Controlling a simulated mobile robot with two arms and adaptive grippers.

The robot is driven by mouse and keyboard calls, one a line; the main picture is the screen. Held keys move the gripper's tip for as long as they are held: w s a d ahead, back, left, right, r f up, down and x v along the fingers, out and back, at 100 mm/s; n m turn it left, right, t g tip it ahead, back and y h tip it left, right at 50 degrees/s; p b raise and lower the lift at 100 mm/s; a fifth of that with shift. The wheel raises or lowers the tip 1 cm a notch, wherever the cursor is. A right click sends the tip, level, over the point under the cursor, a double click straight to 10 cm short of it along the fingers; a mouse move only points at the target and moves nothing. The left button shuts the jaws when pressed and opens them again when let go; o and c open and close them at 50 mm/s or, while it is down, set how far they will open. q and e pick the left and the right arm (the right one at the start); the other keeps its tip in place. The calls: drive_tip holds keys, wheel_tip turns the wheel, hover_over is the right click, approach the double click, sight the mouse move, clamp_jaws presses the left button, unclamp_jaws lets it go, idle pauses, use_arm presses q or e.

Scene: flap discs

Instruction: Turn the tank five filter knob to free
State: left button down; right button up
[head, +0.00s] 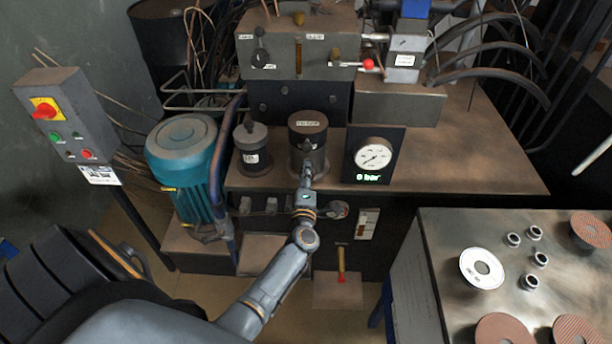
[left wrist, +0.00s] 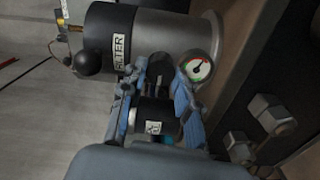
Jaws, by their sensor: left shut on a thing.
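The filter canister (head: 308,133) stands upright on the tank top with a dark cap and a white label. In the left wrist view the canister (left wrist: 165,42) lies sideways in the picture, its label reading FILTER. A black knob (left wrist: 151,112) with a small white label projects from its side. My left gripper (head: 307,172) is at the front of the canister. In the left wrist view its blue fingers (left wrist: 160,98) lie on both sides of the knob and are shut on it. The knob is hidden in the head view, and its label's marking is unclear. My right gripper is not in view.
A small round gauge (left wrist: 197,67) sits close beside the fingers. A large pressure gauge (head: 374,155) stands right of the canister, and a black-capped breather (head: 252,150) left of it. A teal motor (head: 182,150) is farther left. A metal table (head: 445,250) with discs is at right.

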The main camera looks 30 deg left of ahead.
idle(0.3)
use_arm(q)
drive_tip(key=c, duration=1)
unclamp_jaws()
drive_tip(key=shift+s, duration=0.1)
drive_tip(key=v, duration=1.2)
drive_tip(key=shift+f, duration=0.1)
drive_tip(key=s+d+f+m+g+h, duration=0.1)
drive_tip(key=s+d+f+m+h, duration=0.2)
drive_tip(key=f, duration=0.5)
drive_tip(key=s+d+f+m+g+h, duration=0.1)
drive_tip(key=s+d+f+m+h, duration=0.2)
drive_tip(key=f+m, duration=0.35)
drive_tip(key=s+d+f+m+g+h, duration=0.1)
drive_tip(key=d+f+m+h, duration=0.3)
drive_tip(key=f, duration=0.4)
drive_tip(key=s+d+f+m+g, duration=0.2)
drive_tip(key=s+f+m+g, duration=0.4)
drive_tip(key=s+f, duration=0.75)
drive_tip(key=s+a+f+m+g, duration=0.1)
drive_tip(key=s+f+m, duration=0.1)
drive_tip(key=s, duration=0.4)
drive_tip(key=s+a+f+m+g, duration=0.1)
drive_tip(key=s+a+f+g, duration=0.1)
drive_tip(key=s, duration=0.5)
drive_tip(key=s+a+f+m+g, duration=0.2)
drive_tip(key=s, duration=0.5)
drive_tip(key=shift+a+f+m+y, duration=0.1)
drive_tip(key=shift+f+m+y, duration=0.25)
drive_tip(key=shift+y, duration=0.05)
